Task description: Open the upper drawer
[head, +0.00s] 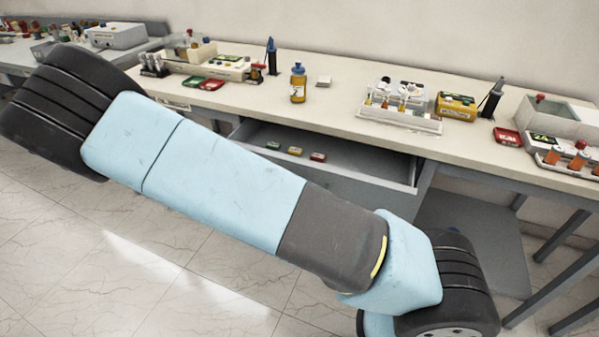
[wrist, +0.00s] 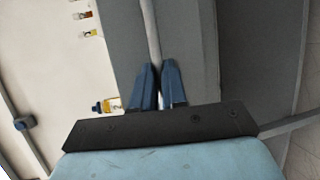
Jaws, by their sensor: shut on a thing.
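The upper drawer (head: 365,165) stands pulled out under the bench top in the head view, with its grey inside showing. Three small items, green (head: 273,146), yellow (head: 295,151) and red (head: 318,157), lie in it. My arm covers part of the drawer front, and my gripper does not show in this view. In the wrist view, my gripper (wrist: 158,67) has its two blue fingers close together at the pale handle bar (wrist: 150,30) of the grey front. The fingers are shut on the bar.
Bench legs and a grey lower panel (head: 470,240) stand at the right. Tiled floor is open at the lower left.

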